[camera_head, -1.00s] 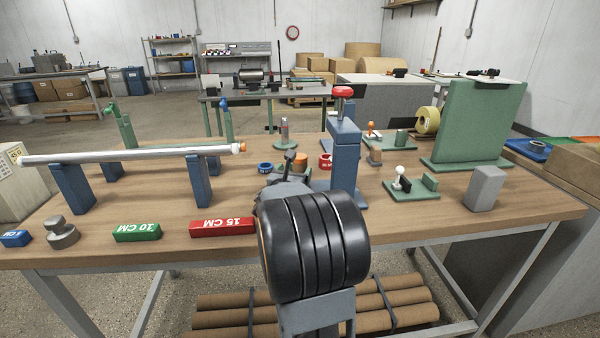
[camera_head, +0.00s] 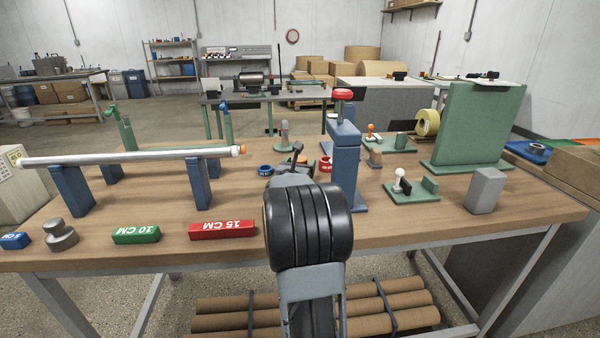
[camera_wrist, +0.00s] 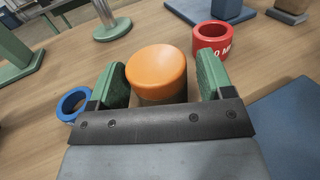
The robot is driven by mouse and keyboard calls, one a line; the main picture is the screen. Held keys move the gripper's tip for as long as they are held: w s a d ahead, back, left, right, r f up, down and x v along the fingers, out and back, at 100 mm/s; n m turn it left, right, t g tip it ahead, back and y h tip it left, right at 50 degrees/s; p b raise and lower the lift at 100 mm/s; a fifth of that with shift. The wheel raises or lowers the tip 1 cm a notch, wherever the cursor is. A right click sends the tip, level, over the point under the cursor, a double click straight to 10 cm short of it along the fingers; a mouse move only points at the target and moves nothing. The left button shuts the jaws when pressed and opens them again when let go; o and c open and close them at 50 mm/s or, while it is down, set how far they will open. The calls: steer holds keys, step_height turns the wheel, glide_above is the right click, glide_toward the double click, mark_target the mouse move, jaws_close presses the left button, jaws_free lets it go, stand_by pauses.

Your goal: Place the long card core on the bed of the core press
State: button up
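An upright cylinder with an orange top (camera_wrist: 156,66) and a brownish lower side stands in front of my gripper (camera_wrist: 160,62) in the wrist view. I take it for the card core, but cannot tell its length. My green fingers are open, one on each side of it, with a gap visible at the right. Its lower part is hidden by my gripper. In the head view my arm partly hides it. The core press (camera_head: 345,150), a blue post with a red knob, stands just right of my arm. Its blue bed (camera_head: 357,207) is partly hidden.
A blue ring (camera_wrist: 72,103) lies left of my gripper and a red ring (camera_wrist: 212,40) beyond it to the right. A silver roller (camera_head: 130,155) rests on blue stands at left. Green (camera_head: 136,234) and red (camera_head: 222,230) blocks lie along the front edge.

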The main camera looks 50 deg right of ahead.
steer(key=c, duration=0.9)
